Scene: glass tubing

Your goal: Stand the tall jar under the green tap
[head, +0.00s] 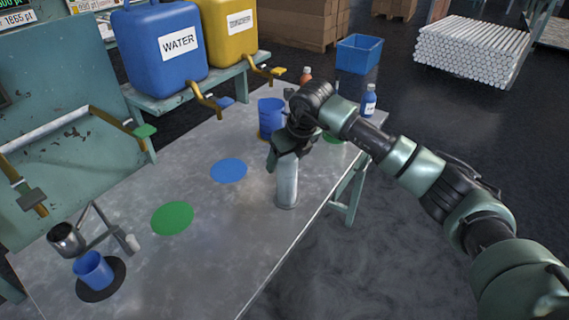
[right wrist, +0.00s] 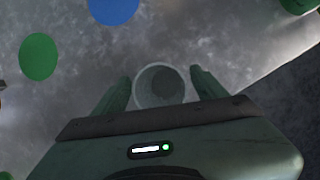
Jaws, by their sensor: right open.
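The tall jar (head: 287,187) is a pale, see-through cylinder standing upright near the table's right edge. My right gripper (head: 286,158) is at its upper part, pointing down, and hides its top. In the right wrist view the jar's round mouth (right wrist: 160,84) lies between the two open fingers of this gripper (right wrist: 163,92). I cannot tell whether a finger touches it. The green tap (head: 145,131) has a green handle on a brass pipe at the left. A green disc (head: 172,218) is on the table in front of it. My left gripper is not in view.
A blue disc (head: 228,170) lies between the jar and the green disc. Another blue cup (head: 94,270) stands front left beside a metal stand.

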